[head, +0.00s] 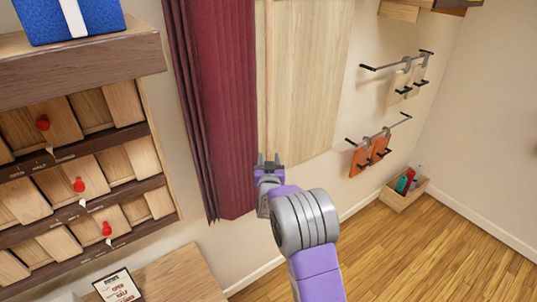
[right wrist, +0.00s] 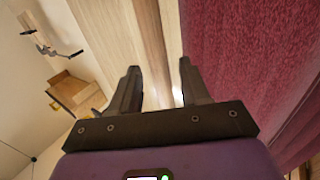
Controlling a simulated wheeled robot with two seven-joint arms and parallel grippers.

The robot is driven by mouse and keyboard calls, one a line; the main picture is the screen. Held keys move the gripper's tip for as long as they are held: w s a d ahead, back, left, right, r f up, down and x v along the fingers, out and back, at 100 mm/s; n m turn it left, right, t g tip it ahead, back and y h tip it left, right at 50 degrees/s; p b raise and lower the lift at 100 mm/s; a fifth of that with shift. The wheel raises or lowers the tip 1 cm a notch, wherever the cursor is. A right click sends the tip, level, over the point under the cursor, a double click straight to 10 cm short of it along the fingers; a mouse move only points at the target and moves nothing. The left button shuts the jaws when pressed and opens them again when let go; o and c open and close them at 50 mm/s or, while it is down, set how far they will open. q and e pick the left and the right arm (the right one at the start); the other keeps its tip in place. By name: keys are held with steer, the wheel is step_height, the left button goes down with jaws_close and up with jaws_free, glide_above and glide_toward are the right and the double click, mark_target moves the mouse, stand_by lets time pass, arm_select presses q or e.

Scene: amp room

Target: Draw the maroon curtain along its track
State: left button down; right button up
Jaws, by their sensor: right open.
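The maroon curtain (head: 217,110) hangs in folds in the middle of the head view, left of a pale wooden panel (head: 308,75). Its top and its track are out of the frame. My right gripper (head: 269,160) is at the curtain's right edge, near its lower part. In the right wrist view the gripper (right wrist: 158,85) is open, with nothing between its fingers. The curtain (right wrist: 245,60) is just to the right of the fingers there, and I cannot tell whether they touch it. My left gripper is not in view.
A wooden shelf unit (head: 82,68) with slanted boards and red knobs stands at the left, a blue box (head: 50,22) on top. Wall rails (head: 395,62) with hanging pieces are at the right. A small wooden crate (head: 404,195) sits by the wall. The wooden floor (head: 430,255) is clear.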

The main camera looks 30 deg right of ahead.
steer(key=shift+x, duration=1.35)
jaws_close()
